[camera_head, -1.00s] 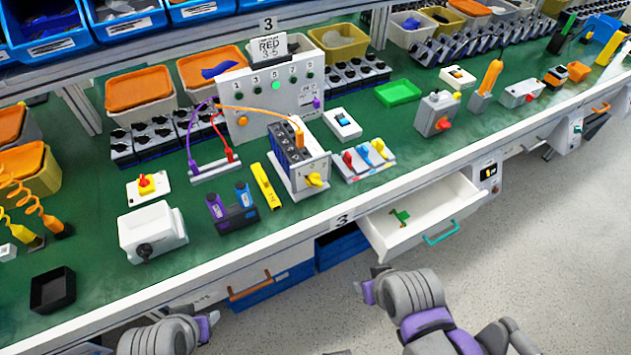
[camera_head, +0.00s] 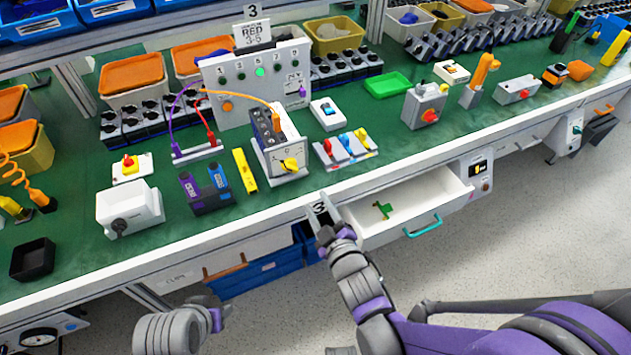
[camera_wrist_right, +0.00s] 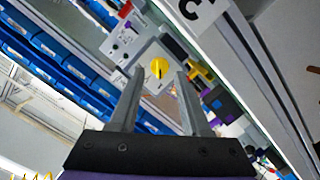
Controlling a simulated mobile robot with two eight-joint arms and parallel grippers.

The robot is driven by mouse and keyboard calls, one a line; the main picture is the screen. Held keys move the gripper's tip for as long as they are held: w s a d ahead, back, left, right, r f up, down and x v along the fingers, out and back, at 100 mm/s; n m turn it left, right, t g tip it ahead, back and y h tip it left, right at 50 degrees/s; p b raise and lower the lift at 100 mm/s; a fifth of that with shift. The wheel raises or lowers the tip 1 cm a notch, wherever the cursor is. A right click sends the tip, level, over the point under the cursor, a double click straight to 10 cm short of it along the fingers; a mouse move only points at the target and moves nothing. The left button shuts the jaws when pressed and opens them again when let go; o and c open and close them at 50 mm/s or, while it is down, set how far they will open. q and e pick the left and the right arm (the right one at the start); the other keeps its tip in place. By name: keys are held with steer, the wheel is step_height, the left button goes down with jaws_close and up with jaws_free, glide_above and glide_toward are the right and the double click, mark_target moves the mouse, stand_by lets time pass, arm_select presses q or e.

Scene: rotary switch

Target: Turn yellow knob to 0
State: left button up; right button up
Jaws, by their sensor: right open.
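The yellow knob (camera_head: 290,164) is on the front face of a grey-white box (camera_head: 262,160) with a dark top, near the bench's front edge. In the right wrist view the yellow knob (camera_wrist_right: 159,69) appears between and beyond the fingertips, with a dark line across it. My right gripper (camera_head: 325,213) is at the bench's front edge, in front of and below the knob, not touching it. Its two fingers (camera_wrist_right: 158,82) are apart and empty. My left gripper (camera_head: 215,318) is low at the bottom, below the bench; its fingers do not show clearly. The dial numbers are too small to read.
A yellow block (camera_head: 245,171) stands left of the box. A red, blue and yellow switch panel (camera_head: 345,150) is to its right. An orange cable runs from the box to the upright panel (camera_head: 257,88). An open drawer (camera_head: 455,200) juts out right of my right gripper.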

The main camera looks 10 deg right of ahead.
mark_target(292, 171)
steer(key=w+a, duration=0.1)
steer(key=w, duration=0.2)
steer(key=w+a+n+y, duration=0.1)
steer(key=w+a, duration=0.1)
steer(key=w, duration=0.1)
steer(key=w+a+n+t, duration=0.1)
steer(key=w, duration=0.2)
steer(key=shift+w+a+r+y, duration=0.3)
jaws_close()
